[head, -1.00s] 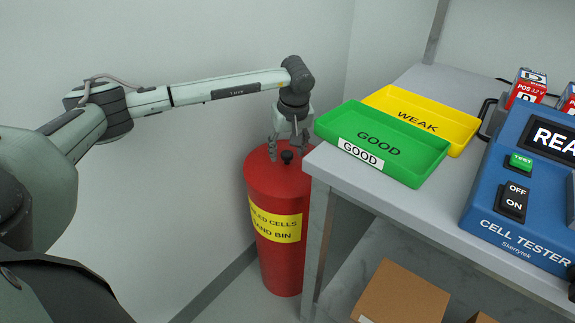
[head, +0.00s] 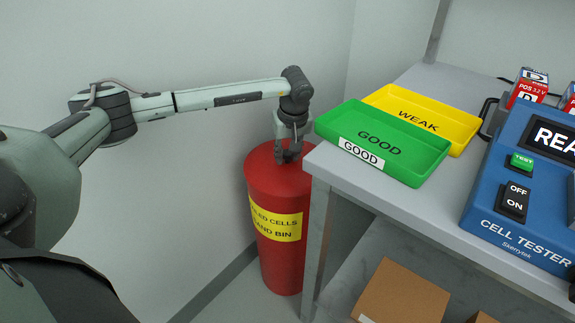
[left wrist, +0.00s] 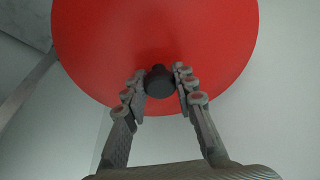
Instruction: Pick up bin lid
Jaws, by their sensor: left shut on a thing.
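The red bin (head: 280,254) with a yellow label stands on the floor, left of the table. Its round red lid (head: 262,168) sits on top. The lid also fills the upper part of the left wrist view (left wrist: 150,30). A black knob (left wrist: 159,80) stands up from the lid. My left gripper (head: 288,158) points down over the lid, with its fingers shut on the knob. In the left wrist view the fingers (left wrist: 160,84) lie on either side of the knob. In the head view the fingers hide the knob. My right gripper is not in view.
The grey table (head: 330,171) stands close to the right of the bin and gripper. On it are a green GOOD tray (head: 420,167), a yellow WEAK tray (head: 450,122) and a blue cell tester (head: 480,228). A cardboard box (head: 402,295) sits below. The wall is close behind.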

